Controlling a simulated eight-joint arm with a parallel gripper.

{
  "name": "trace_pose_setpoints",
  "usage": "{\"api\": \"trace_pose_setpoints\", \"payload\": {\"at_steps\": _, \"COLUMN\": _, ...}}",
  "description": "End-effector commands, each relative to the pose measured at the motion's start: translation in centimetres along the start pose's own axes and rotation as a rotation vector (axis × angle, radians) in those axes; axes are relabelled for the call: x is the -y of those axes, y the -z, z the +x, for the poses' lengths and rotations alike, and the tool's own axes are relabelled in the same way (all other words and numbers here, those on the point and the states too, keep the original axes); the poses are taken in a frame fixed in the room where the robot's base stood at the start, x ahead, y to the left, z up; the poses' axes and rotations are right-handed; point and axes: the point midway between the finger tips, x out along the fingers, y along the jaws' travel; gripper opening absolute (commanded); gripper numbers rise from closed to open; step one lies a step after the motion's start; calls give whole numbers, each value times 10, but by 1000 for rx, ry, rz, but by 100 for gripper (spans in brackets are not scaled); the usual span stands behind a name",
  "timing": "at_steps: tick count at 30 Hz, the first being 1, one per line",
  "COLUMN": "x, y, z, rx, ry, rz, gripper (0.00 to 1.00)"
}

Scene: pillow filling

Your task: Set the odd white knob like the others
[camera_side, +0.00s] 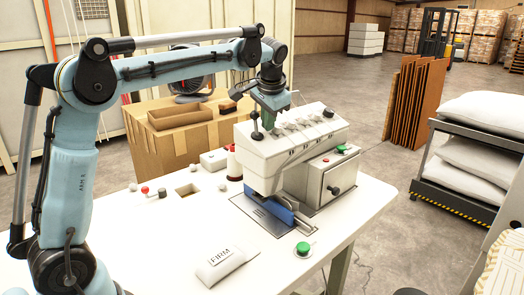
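A cream machine (291,150) stands on the white table, with a row of several small white knobs (290,125) along its sloping top panel. The knobs are too small for me to tell which one is set differently. My gripper (273,107) hangs at the left end of the row, above or just behind the panel. Its fingertips are small and partly lost against the machine, so I cannot tell whether they are open or touching a knob.
A control box (333,176) with a green button joins the machine's right side. The table's front left is mostly clear.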

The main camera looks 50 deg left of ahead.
Motion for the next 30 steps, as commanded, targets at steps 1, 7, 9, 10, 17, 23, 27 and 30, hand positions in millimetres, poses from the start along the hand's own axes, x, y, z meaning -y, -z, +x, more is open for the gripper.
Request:
{"api": "trace_pose_setpoints", "payload": {"at_steps": 1, "x": 0, "y": 2, "z": 0, "rx": -8, "ry": 1, "rz": 0, "gripper": 0}}
{"api": "trace_pose_setpoints", "payload": {"at_steps": 7, "x": 0, "y": 2, "z": 0, "rx": -10, "ry": 0, "rz": 0, "gripper": 0}}
{"api": "trace_pose_setpoints", "payload": {"at_steps": 9, "x": 0, "y": 0, "z": 0, "rx": -10, "ry": 0, "rz": 0, "gripper": 0}}
{"api": "trace_pose_setpoints", "payload": {"at_steps": 10, "x": 1, "y": 0, "z": 0, "rx": -9, "ry": 0, "rz": 0, "gripper": 0}}
{"api": "trace_pose_setpoints", "payload": {"at_steps": 17, "x": 3, "y": -6, "z": -4, "rx": -3, "ry": 0, "rz": 0, "gripper": 0}}
{"api": "trace_pose_setpoints", "payload": {"at_steps": 23, "x": 3, "y": -2, "z": -23, "rx": -1, "ry": 2, "rz": 0, "gripper": 0}}
{"api": "trace_pose_setpoints", "payload": {"at_steps": 27, "x": 3, "y": 2, "z": -38, "rx": -1, "ry": 1, "rz": 1, "gripper": 0}}
{"api": "trace_pose_setpoints", "payload": {"at_steps": 30, "x": 3, "y": 5, "z": -48, "rx": -2, "ry": 1, "rz": 1, "gripper": 0}}
